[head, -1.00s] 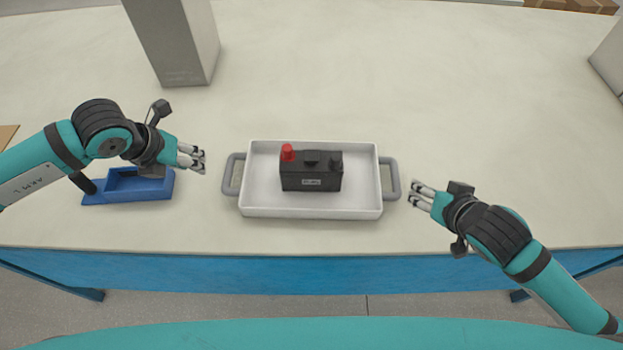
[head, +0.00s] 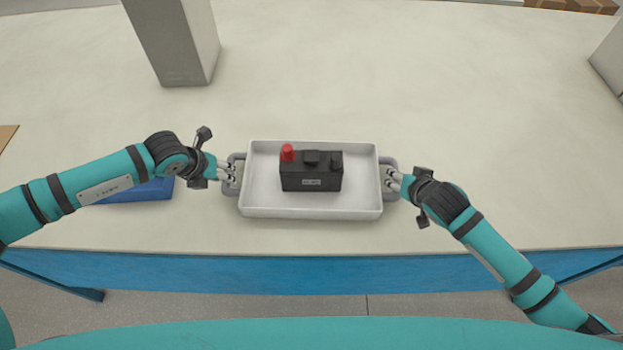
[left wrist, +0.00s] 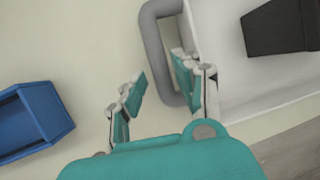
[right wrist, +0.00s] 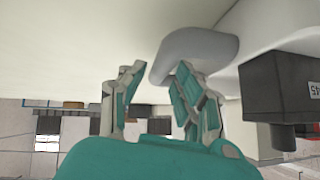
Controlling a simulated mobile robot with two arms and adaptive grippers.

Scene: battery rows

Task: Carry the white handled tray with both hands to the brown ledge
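The white handled tray (head: 262,207) lies flat on the table, a grey handle at each end. A black battery (head: 311,178) with a red terminal cap stands in it. My left gripper (head: 229,177) is at the tray's left handle (left wrist: 158,45). In the left wrist view its fingers (left wrist: 158,82) are apart, with the handle bar between them. My right gripper (head: 391,180) is at the right handle. In the right wrist view its fingers (right wrist: 158,85) are apart beside the handle (right wrist: 195,50); whether they straddle it is unclear. A brown surface (head: 6,135) shows at the far left edge.
A blue open holder (head: 150,190) lies under my left arm and also shows in the left wrist view (left wrist: 30,122). A grey block (head: 172,40) stands behind the tray to the left; another grey block (head: 612,60) is at the right edge. The table behind the tray is clear.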

